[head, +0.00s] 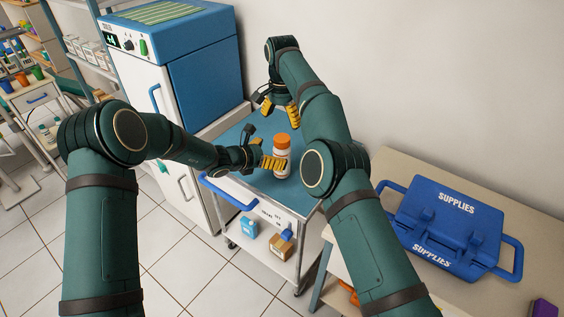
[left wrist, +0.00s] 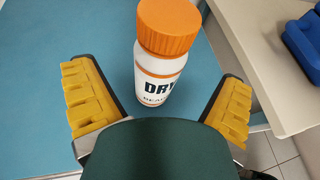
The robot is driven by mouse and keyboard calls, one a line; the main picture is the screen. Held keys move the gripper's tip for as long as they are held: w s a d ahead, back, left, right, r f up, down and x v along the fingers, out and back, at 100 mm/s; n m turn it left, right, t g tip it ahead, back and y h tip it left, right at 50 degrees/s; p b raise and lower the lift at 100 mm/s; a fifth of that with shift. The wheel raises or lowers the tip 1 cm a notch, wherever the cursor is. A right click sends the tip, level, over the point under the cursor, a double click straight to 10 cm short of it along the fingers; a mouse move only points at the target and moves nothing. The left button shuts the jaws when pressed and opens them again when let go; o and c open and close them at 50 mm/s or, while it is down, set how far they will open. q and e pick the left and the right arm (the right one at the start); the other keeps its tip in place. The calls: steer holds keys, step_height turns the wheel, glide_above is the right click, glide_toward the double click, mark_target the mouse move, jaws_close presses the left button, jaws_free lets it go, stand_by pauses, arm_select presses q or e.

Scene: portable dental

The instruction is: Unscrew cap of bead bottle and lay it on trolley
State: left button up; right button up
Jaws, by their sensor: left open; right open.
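The bead bottle (head: 281,163) is white with an orange cap (head: 282,141) and stands upright on the blue top of the trolley (head: 237,135). The cap sits on the bottle. In the left wrist view the bottle (left wrist: 157,77) stands between and beyond the yellow fingers, with its orange cap (left wrist: 168,25) at the top edge. My left gripper (head: 272,163) is open beside the bottle's left side; I cannot tell whether it touches. My right gripper (head: 280,110) is open and empty above the trolley's back part, behind the bottle.
A blue supplies case (head: 450,222) lies on a beige table (head: 520,225) at the right. A white and blue cabinet (head: 180,100) stands left of the trolley. The trolley's lower shelf holds a blue box (head: 248,228) and a brown box (head: 281,247). The trolley top around the bottle looks clear.

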mark_target(282, 138)
arm_select(q)
steer(key=shift+x, duration=2.25)
jaws_close()
arm_select(e)
steer(key=m, duration=0.3)
steer(key=shift+m, duration=0.4)
steer(key=m, duration=0.5)
steer(key=shift+f, duration=4)
